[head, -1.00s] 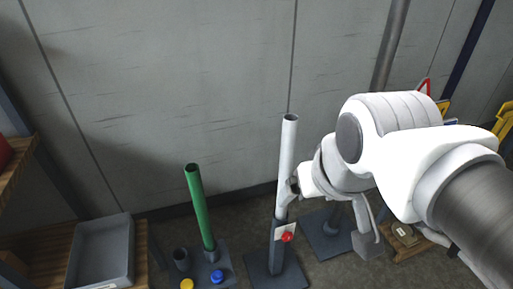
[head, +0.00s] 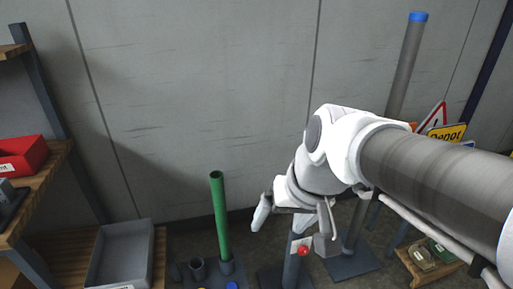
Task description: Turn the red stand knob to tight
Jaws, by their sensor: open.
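The red knob (head: 303,250) sits on a pale plate on the dark upright of a stand (head: 290,268), low in the middle of the head view. The white pole that stood in this stand is mostly or wholly hidden behind my arm. The knob's exact turn and its markings are too small to read. My gripper (head: 259,224) is open and points down, above and left of the knob. It appears apart from the knob. Its fingers show only partly, and I see nothing held in them.
A green pole (head: 221,215) stands to the left, with a blue knob (head: 232,286) at its base. A grey bin (head: 148,255) and a red bin (head: 22,156) are at the left. A grey pole with blue cap (head: 418,17) and road signs (head: 447,133) are at the right.

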